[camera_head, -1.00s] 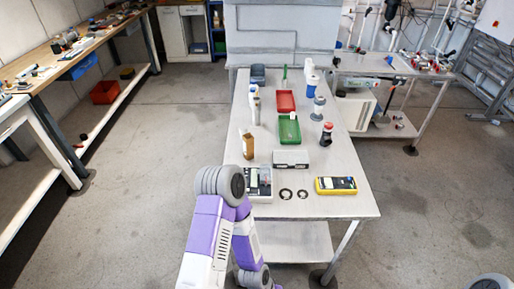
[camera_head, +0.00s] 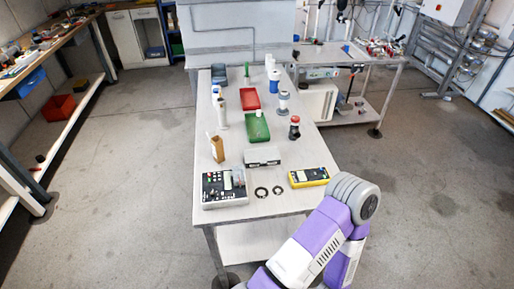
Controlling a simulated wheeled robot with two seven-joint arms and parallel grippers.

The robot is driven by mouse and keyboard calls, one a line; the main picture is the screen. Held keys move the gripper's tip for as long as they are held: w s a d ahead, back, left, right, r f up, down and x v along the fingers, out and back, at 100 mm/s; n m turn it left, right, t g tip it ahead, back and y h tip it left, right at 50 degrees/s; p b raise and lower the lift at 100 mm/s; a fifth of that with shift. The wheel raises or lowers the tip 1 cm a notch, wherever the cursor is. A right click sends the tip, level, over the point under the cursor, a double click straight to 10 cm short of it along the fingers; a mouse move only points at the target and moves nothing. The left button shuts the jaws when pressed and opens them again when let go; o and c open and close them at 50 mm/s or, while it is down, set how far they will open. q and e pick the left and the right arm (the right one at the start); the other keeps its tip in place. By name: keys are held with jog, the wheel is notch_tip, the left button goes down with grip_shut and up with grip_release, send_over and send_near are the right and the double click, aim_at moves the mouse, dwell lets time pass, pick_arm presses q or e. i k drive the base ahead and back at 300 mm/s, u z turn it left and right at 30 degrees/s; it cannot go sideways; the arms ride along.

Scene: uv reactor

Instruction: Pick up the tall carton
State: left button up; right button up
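A narrow brown upright item (camera_head: 217,149), the one that looks most like the tall carton, stands on the left side of the grey table (camera_head: 232,176). It has a pale top and is behind the grey control box. A slim pale container (camera_head: 222,114) stands behind it. One of my purple and white arms bends up at the lower right, in front of the table's right front corner, apart from the brown item. Neither of my grippers is in view.
A control box (camera_head: 225,189), yellow multimeter (camera_head: 309,177), two dark rings (camera_head: 261,192) and a small grey box (camera_head: 262,158) are at the table's front. Behind are a green tray (camera_head: 257,128), red tray (camera_head: 250,99) and several bottles. The floor left of the table is clear.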

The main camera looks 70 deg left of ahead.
aim_at(218, 154)
jog(key=z, duration=0.05)
jog(key=k, duration=1.45)
jog(key=u, duration=2.3)
jog(key=i, duration=0.2)
jog(key=u, duration=0.2)
